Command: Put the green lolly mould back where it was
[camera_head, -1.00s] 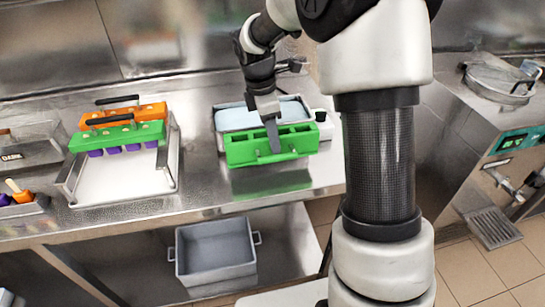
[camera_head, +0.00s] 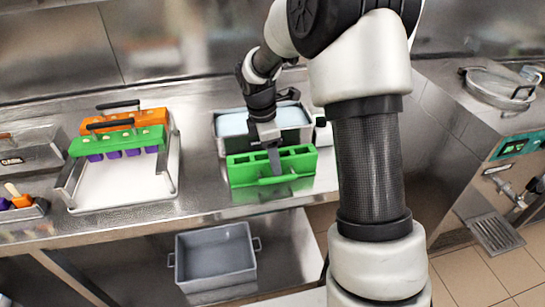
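The green lolly mould (camera_head: 245,173) is a long block with a row of open slots. It is upright at the front of the steel counter, just in front of the bath of pale blue liquid (camera_head: 232,124). My gripper (camera_head: 274,158) points down over the middle of the mould, with a grey finger against its front wall; it appears shut on that wall. The other finger is hidden. The mould's underside is at or very close to the counter, with a green reflection below it; I cannot tell whether it touches.
A grey bin (camera_head: 215,262) stands below the counter. A lidded round vessel (camera_head: 500,88) is at right.

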